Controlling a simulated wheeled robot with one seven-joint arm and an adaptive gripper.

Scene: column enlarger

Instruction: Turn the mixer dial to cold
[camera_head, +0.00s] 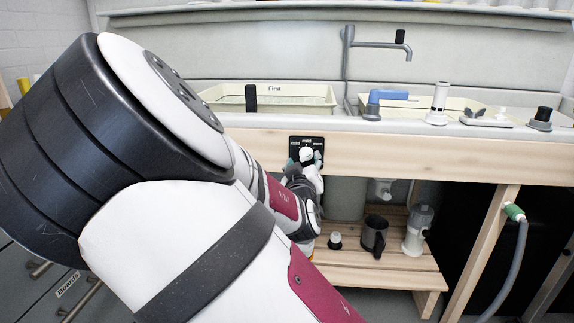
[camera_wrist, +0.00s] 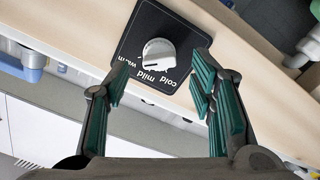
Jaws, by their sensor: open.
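In the wrist view the words look upside down. I cannot tell for sure which word the knob points at. In the head view the plate (camera_head: 294,142) is on the wooden front rail. My gripper (camera_wrist: 163,66) is open, its green-padded fingers on either side of the knob and apart from it. In the head view my gripper (camera_head: 304,161) is in front of the plate and partly hides it.
The wooden rail (camera_head: 430,158) runs below the sink's edge. A slatted shelf (camera_head: 370,262) below holds a dark jug (camera_head: 374,236) and a clear container (camera_head: 417,230). A hose (camera_head: 508,265) hangs at right.

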